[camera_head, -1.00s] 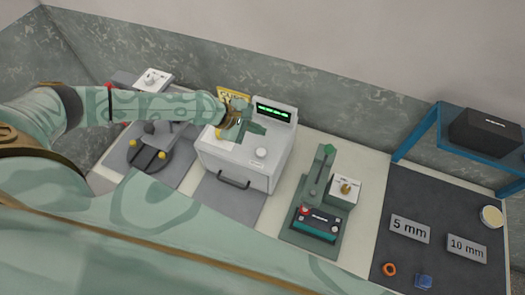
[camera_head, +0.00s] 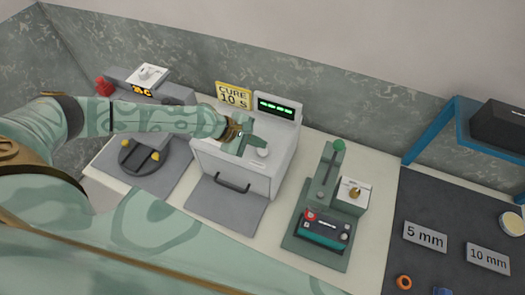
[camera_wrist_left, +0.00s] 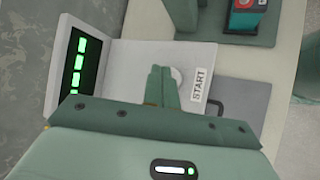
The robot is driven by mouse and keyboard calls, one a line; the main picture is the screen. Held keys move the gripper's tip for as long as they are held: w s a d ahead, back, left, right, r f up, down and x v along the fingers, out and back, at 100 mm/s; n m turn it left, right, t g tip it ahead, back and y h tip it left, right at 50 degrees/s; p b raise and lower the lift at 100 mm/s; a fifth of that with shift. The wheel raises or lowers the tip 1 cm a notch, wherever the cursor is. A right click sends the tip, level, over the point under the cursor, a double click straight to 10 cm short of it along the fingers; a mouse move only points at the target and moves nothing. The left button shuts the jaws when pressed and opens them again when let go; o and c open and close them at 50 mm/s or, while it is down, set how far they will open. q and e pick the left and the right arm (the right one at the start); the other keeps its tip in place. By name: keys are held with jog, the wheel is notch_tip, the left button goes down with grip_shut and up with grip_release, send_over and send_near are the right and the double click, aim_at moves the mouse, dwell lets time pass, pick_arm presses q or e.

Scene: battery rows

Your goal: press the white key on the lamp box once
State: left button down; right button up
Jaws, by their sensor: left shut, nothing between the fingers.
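The lamp box (camera_head: 282,158) is a pale grey box with a dark handle on its front and a raised display (camera_head: 276,106) with green digits. Its round white key (camera_head: 262,153) is on the top face. In the left wrist view the key (camera_wrist_left: 177,75) shows partly behind the fingertips, beside a START label (camera_wrist_left: 198,85). My left gripper (camera_head: 248,142) is shut and empty over the top of the box, close to the left of the key. I cannot tell whether the fingertips touch anything. My right gripper is not in view.
A yellow sign reading CURE 10 S (camera_head: 233,95) stands behind the box. A device with a round dark base (camera_head: 140,160) is on the left. A green stand (camera_head: 318,212) with a small white-topped box is on the right. A blue-legged shelf (camera_head: 432,130) stands farther right.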

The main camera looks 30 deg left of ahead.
aim_at(259, 151)
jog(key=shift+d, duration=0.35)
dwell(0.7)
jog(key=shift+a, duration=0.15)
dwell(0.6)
pick_arm(q)
jog(key=shift+f, duration=0.4)
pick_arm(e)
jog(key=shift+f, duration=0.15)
